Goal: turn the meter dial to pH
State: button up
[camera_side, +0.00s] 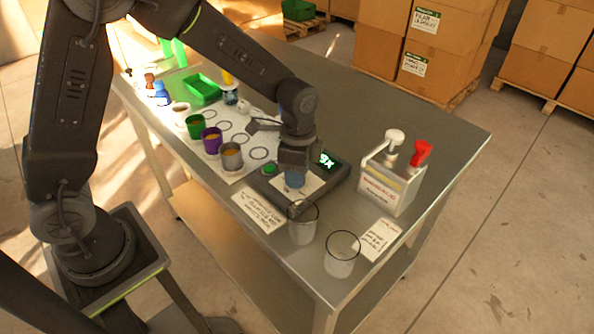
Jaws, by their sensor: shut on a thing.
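The meter (338,180) is a dark, low box on the steel table, with a green lit display (327,160) and a green round button (269,169). The display's characters are too small to read surely. A white panel lies around the dial's base.
Two clear beakers (341,263) stand at the table's front edge, close to the meter. A white caddy (388,184) with pump bottles stands to the right. Green, purple and grey cups (231,157) stand on a white ringed mat to the left. The table's far right is clear.

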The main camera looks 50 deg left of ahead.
jog(key=m, duration=0.5)
jog(key=shift+m, duration=0.3)
jog(key=shift+m+y, duration=0.3)
jog(key=shift+m, duration=2)
jog(key=o, duration=0.9)
jog(key=r, duration=1.3)
jog(key=shift+w+d+r, duration=0.15)
jog(key=shift+w+r, duration=0.25)
